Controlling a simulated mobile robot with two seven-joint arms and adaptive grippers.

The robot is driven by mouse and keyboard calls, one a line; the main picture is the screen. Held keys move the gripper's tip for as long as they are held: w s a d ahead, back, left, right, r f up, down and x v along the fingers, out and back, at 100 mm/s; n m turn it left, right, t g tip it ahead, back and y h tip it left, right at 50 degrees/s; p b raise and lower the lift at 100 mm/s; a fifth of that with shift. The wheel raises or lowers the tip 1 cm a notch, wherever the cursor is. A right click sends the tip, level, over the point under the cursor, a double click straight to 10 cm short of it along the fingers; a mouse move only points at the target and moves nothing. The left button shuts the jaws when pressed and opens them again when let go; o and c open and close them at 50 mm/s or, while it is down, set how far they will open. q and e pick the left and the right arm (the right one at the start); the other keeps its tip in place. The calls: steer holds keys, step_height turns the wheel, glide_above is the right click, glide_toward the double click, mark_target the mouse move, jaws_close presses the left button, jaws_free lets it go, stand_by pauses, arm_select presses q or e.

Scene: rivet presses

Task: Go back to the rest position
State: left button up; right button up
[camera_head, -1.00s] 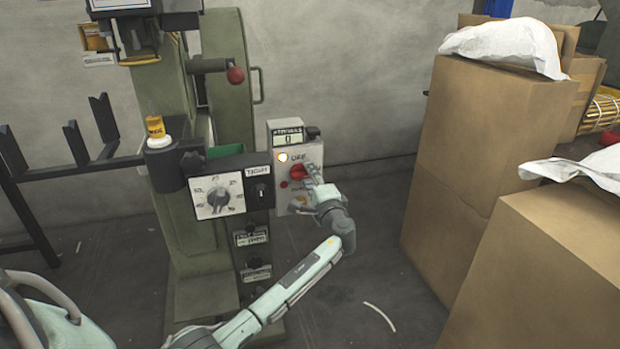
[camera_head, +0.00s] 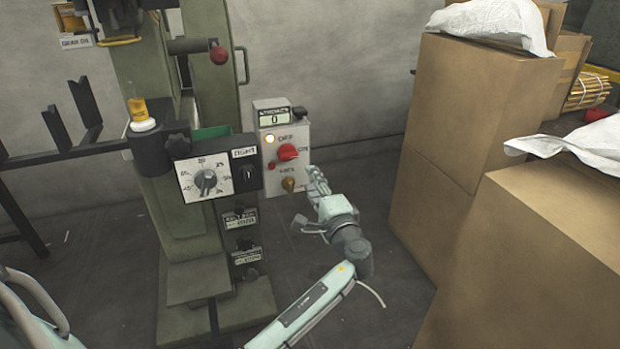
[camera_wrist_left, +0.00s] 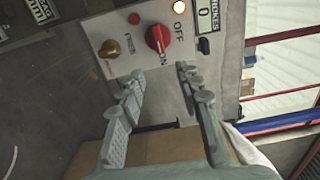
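My left gripper (camera_head: 317,182) is just right of the grey control box (camera_head: 268,180) on the press, apart from its red rotary knob (camera_head: 287,152). In the left wrist view the two fingers of the left gripper (camera_wrist_left: 160,73) are spread with nothing between them. The red knob (camera_wrist_left: 158,38) and a brass-coloured knob (camera_wrist_left: 110,48) show beyond the fingertips. A lamp (camera_head: 270,139) on the box is lit, and the counter (camera_head: 274,117) above reads 0. My right gripper is in neither view.
The green press (camera_head: 205,60) stands left of my arm, with a round dial (camera_head: 205,181) on its front. Tall cardboard boxes (camera_head: 480,105) with white sacks (camera_head: 495,25) stand close on the right. Floor shows between press and boxes.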

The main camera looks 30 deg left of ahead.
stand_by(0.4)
arm_select(q)
steer(key=s+f+n+g+h, duration=0.2)
steer(key=s+f+g+h, duration=0.1)
steer(key=s+f, duration=0.65)
steer(key=s+f+n+g+h, duration=0.15)
steer(key=s+f+h, duration=0.35)
steer(key=f, duration=0.7)
steer(key=s+d+f+n+g+h, duration=0.1)
steer(key=s+f, duration=0.3)
steer(key=s, duration=0.4)
steer(key=s+d+f+n+g+h, duration=0.2)
steer(key=s+d+f+g+h, duration=0.1)
steer(key=s, duration=0.5)
steer(key=shift+s+d+f, duration=0.3)
steer(key=shift+d+f, duration=0.2)
steer(key=shift+d, duration=0.35)
steer(key=shift+a, duration=0.1)
